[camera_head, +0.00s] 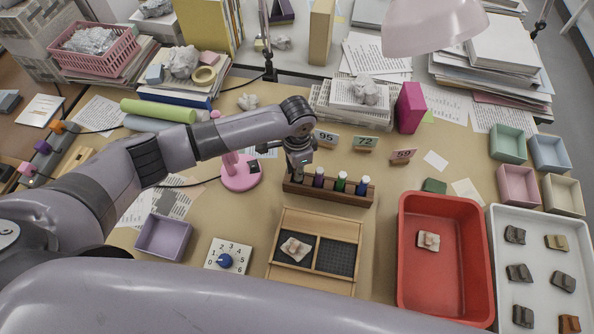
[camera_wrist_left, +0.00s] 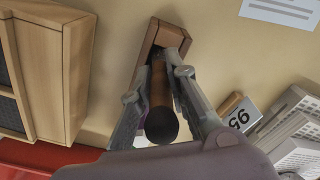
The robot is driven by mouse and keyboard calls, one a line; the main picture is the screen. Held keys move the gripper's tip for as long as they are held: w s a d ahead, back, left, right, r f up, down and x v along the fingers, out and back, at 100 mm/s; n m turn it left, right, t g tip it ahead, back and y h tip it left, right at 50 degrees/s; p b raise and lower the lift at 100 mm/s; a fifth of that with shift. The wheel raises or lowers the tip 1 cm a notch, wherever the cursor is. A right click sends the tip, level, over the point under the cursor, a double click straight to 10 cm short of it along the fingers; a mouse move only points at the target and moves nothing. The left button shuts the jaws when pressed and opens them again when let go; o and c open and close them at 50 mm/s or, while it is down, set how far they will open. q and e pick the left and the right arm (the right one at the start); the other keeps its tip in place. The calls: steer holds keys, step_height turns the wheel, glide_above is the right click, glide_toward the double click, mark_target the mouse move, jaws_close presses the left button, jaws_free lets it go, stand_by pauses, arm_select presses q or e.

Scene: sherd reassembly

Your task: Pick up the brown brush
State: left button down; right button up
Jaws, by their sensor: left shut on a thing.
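My left gripper (camera_head: 299,172) is over the left end of a dark wooden rack (camera_head: 327,195) and points down. In the left wrist view my left gripper (camera_wrist_left: 161,105) is shut on a brown brush (camera_wrist_left: 158,100), a brown cylinder with a dark round end toward the camera. The brush lines up with the rack (camera_wrist_left: 146,46); I cannot tell if its far end is still inside. The head view hides the brush behind the gripper. Purple (camera_head: 319,177), green (camera_head: 341,181) and blue (camera_head: 363,185) topped items stand in the rack to the right. My right gripper is not in view.
A wooden tray (camera_head: 318,224) with a sherd (camera_head: 296,248) lies in front of the rack. A red bin (camera_head: 447,270) is to the right. A pink lamp base (camera_head: 240,172) stands left of the gripper. Number cards (camera_head: 326,137) stand behind the rack.

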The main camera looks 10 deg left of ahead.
arm_select(q)
step_height(320, 180, up, 19)
steer(key=b, duration=0.2)
steer(key=shift+f, duration=0.1)
stand_by(0.6)
